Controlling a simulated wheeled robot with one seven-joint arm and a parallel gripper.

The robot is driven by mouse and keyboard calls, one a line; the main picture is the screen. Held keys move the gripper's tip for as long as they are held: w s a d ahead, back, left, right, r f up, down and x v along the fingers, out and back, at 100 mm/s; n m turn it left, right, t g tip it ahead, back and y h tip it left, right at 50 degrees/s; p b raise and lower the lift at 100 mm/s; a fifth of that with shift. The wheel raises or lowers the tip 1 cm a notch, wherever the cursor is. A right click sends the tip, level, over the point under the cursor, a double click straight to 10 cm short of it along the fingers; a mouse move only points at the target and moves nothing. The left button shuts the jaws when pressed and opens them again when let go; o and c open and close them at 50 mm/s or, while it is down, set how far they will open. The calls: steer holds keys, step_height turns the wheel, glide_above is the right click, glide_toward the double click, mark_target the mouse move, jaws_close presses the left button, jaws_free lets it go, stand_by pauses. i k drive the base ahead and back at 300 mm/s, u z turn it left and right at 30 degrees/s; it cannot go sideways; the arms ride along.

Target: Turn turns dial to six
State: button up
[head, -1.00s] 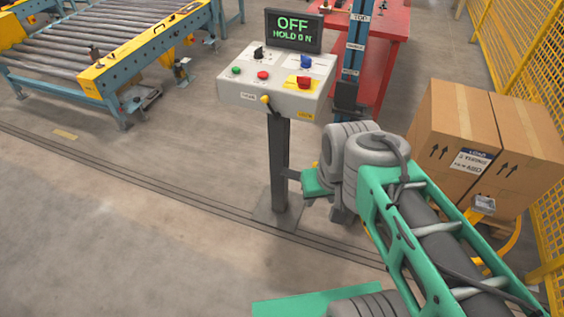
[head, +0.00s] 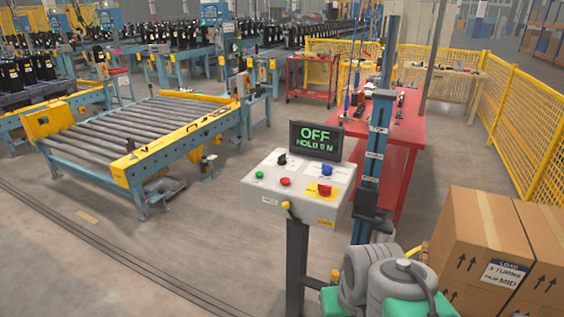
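A white control box (head: 290,192) stands on a dark post in the middle of the head view. It carries a black knob (head: 282,159), a blue knob (head: 327,170) and a red knob (head: 324,190) on a yellow plate. Their scale marks are too small to read, so I cannot tell which is the turns dial or where it points. The display (head: 316,141) above reads OFF and what looks like HOLD 0 N. My arm's grey joint shows at the bottom, right of the post. My gripper is not in view.
A green button (head: 259,174), a red button (head: 285,181) and a yellow lever (head: 287,206) are on the box. A blue mast (head: 372,165) stands close behind. Cartons (head: 482,250) at right bear a label reading 3 TURNS. A roller conveyor (head: 130,140) is at left. Floor at front left is clear.

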mark_target(281, 161)
steer(key=u, duration=1)
steer(key=k, duration=1.3)
steer(key=u, duration=1)
steer(key=i, duration=1.2)
steer(key=z, duration=0.4)
steer(key=i, duration=1.1)
steer(key=z, duration=1.65)
steer(key=i, duration=0.85)
steer(key=z, duration=0.9)
steer(key=k, duration=0.6)
steer(key=u, duration=0.2)
steer(key=i, duration=0.8)
steer(key=u, duration=0.4)
